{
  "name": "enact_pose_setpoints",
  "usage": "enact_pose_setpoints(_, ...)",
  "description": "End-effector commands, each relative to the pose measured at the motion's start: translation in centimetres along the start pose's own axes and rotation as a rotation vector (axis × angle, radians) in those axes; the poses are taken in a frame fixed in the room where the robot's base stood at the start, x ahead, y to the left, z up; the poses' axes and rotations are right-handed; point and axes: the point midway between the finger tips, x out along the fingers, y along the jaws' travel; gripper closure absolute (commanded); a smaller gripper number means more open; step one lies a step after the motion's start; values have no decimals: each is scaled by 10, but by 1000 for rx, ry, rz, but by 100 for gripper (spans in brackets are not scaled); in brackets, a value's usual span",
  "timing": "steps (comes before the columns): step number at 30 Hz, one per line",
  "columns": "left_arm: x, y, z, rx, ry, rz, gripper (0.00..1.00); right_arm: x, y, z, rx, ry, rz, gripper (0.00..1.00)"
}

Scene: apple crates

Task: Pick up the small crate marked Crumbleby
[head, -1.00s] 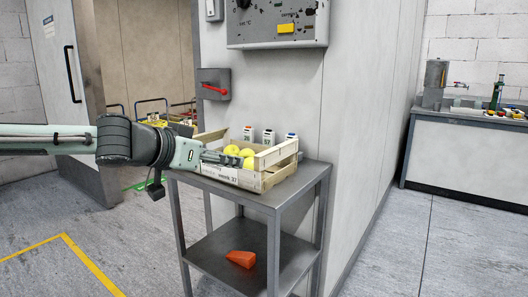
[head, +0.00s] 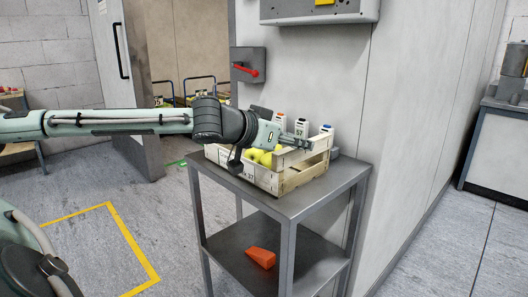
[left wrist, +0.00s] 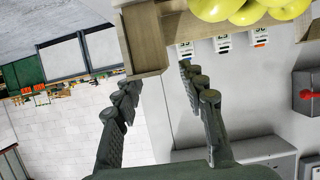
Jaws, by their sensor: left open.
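A small pale wooden crate (head: 287,181) with yellow-green apples (head: 262,156) stands on a grey metal table. Writing on its front is partly legible as "37"; I cannot read a name. My left gripper (head: 311,141) is in front of and above the crate in the head view, with its fingertips near the right end. In the left wrist view the open fingers (left wrist: 160,78) point at a wooden corner of the crate (left wrist: 147,38); the gap between them looks empty. I cannot tell whether they touch the wood. My right gripper is not in view.
The metal table (head: 340,178) stands against a grey wall. Several small tagged items, one marked 57 (head: 299,128), are behind the crate. An orange wedge (head: 261,257) lies on the lower shelf. A red-handled switch box (head: 248,66) is on the wall above. Floor at left is open.

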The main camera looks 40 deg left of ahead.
Motion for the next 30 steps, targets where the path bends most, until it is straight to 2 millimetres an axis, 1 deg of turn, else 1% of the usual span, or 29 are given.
enact_pose_setpoints(3,14,3,-2,-6,0,5,59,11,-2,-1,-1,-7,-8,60)
enact_pose_setpoints(9,34,2,-1,-4,1,1,59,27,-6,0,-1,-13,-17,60)
enact_pose_setpoints(13,39,2,0,-1,0,1,59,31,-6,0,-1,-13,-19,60)
enact_pose_setpoints(19,39,2,1,0,-1,0,59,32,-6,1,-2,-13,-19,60)
enact_pose_setpoints(20,39,2,1,0,-1,0,61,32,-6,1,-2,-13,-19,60)
enact_pose_setpoints(27,39,2,1,0,0,0,91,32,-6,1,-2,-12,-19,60)
enact_pose_setpoints(29,39,2,1,0,0,0,98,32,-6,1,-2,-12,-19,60)
enact_pose_setpoints(30,39,2,1,0,0,0,100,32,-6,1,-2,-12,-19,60)
